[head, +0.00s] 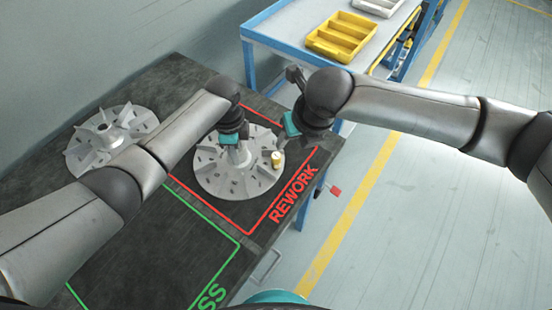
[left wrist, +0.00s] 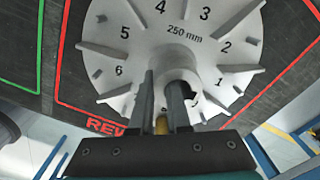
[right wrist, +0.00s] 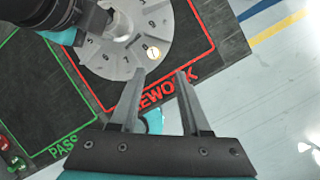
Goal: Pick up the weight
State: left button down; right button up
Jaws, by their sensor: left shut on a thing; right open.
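The weight (head: 277,158) is a small brass cylinder with a pale top, upright on the grey bladed wheel (head: 213,180) near its rim. It also shows in the right wrist view (right wrist: 153,52), just beyond the fingertips of my right gripper (right wrist: 160,76), which is open and empty above the wheel's edge. In the left wrist view a brass piece (left wrist: 162,125) shows between the fingers, partly hidden. My left gripper (left wrist: 164,80) is shut at the wheel's central hub (left wrist: 182,62); the exact contact is partly hidden. The wheel has numbered positions and lies in the red REWORK outline.
A second grey bladed wheel (head: 110,135) lies at the bench's back left. The green PASS area (head: 150,250) is bare. A blue-framed table with a yellow tray (head: 345,37) and a white tray (head: 378,5) stands behind. Red and green buttons (right wrist: 10,155) show in the right wrist view.

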aim_at(277, 157)
jog(key=f+n, duration=0.1)
jog(key=f, duration=0.1)
jog(key=a+f+n, duration=0.1)
jog(key=f, duration=0.3)
jog(key=shift+w+a+f+n, duration=0.35)
jog(key=shift+a+n, duration=0.05)
jog(key=shift+w+a+x, duration=0.15)
jog(key=shift+x, duration=0.75)
jog(key=shift+w+a+x, duration=0.15)
jog(key=shift+x, duration=0.8)
jog(key=shift+w+a+f, duration=0.15)
jog(key=shift+w+f, duration=0.1)
jog(key=shift+f, duration=0.25)
grip_shut()
